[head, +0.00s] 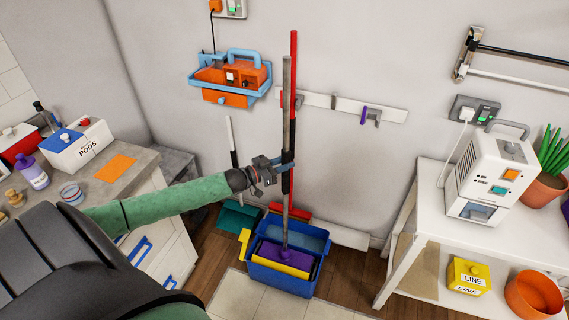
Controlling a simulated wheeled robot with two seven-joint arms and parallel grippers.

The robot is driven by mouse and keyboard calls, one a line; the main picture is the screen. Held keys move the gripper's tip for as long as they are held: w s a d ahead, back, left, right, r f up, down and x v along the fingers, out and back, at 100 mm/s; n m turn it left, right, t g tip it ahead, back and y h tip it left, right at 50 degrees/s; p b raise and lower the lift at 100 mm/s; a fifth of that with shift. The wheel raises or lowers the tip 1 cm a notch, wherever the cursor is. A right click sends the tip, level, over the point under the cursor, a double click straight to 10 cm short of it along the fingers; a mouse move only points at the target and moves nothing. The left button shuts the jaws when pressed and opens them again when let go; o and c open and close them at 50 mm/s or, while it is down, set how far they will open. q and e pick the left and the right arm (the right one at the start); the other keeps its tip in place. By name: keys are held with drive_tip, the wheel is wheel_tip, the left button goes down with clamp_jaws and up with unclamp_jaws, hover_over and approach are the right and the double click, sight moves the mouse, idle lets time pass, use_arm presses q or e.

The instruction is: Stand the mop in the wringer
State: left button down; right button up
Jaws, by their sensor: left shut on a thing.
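The mop's long grey pole (287,100) runs nearly upright in the head view, with a dark band near mid-height. My left gripper (286,172) is shut on the pole at about that band. The pole's lower end goes down to the purple and yellow part (283,258) in the blue bucket (268,282). I cannot tell from this angle whether the mop's lower end rests inside the wringer or hangs just above it. My right gripper is not in view.
A red-handled pole (294,60) stands close behind the mop against the wall. A wall rail with hooks (345,105) is behind. A teal dustpan (238,218) is left of the bucket. A counter (120,195) is at left and a white table (450,215) at right.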

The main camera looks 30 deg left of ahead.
use_arm(q)
drive_tip(key=shift+f, duration=0.1)
drive_tip(key=shift+s, duration=0.1)
idle(0.5)
drive_tip(key=shift+c, duration=1.4)
unclamp_jaws()
